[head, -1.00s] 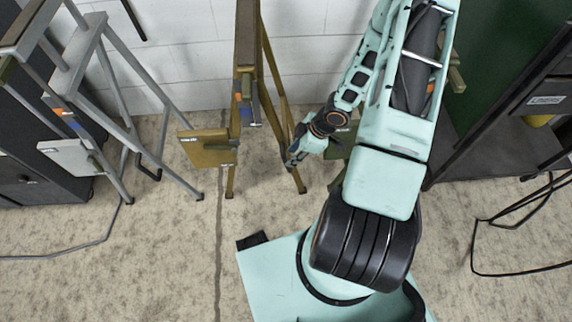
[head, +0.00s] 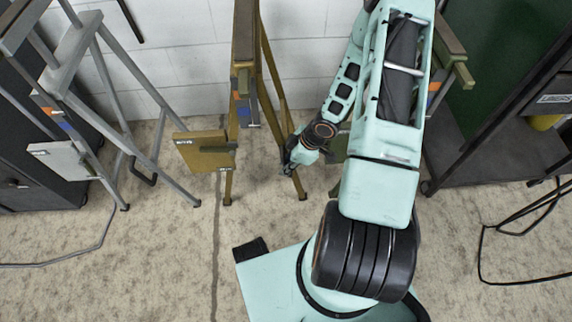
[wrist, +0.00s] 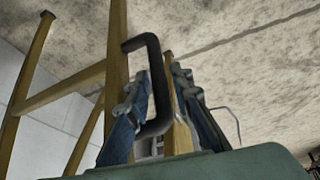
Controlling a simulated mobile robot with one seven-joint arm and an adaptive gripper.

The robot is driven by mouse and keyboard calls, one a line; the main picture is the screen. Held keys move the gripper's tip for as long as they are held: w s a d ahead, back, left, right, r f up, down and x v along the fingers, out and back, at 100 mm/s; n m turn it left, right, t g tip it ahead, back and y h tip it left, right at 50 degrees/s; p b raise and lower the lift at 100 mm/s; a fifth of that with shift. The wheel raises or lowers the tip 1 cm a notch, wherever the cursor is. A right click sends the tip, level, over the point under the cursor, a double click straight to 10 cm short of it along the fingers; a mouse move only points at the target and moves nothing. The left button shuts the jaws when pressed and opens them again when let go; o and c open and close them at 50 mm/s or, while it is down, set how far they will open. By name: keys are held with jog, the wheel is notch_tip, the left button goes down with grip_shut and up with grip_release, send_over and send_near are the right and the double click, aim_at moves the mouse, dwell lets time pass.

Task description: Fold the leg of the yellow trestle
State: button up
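The yellow trestle (head: 245,60) stands upright against the back wall in the middle of the head view, with its legs (head: 228,185) spread on the floor. A yellow plate (head: 205,150) is fixed at its left side. My gripper (head: 289,168) is at the lower part of its right leg. In the wrist view, a black U-shaped handle (wrist: 155,70) stands out from a yellow leg (wrist: 117,50). My gripper (wrist: 160,80) is open, with one finger on each side of the handle's long bar. Whether either finger touches it I cannot tell.
A grey trestle (head: 75,45) with a pale plate (head: 60,158) stands at left. An olive-coloured trestle (head: 450,45) stands partly behind my arm. A dark shelf unit (head: 505,140) and black cables (head: 482,240) are at right.

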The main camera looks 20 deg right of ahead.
grip_shut()
jog(key=w+a+y+p, duration=0.1)
jog(key=w+a+y, duration=0.1)
jog(key=a, duration=0.5)
jog(key=w+a+t+y, duration=0.1)
jog(key=w+a+y, duration=0.1)
jog(key=a, duration=0.5)
jog(key=shift+a+r+t+y+p, duration=0.25)
jog(key=shift+t+y+p, duration=0.05)
jog(key=shift+y+p, duration=0.1)
jog(key=shift+o, duration=1)
grip_release()
jog(key=shift+o, duration=0.9)
jog(key=shift+f, duration=0.1)
jog(key=shift+d, duration=0.15)
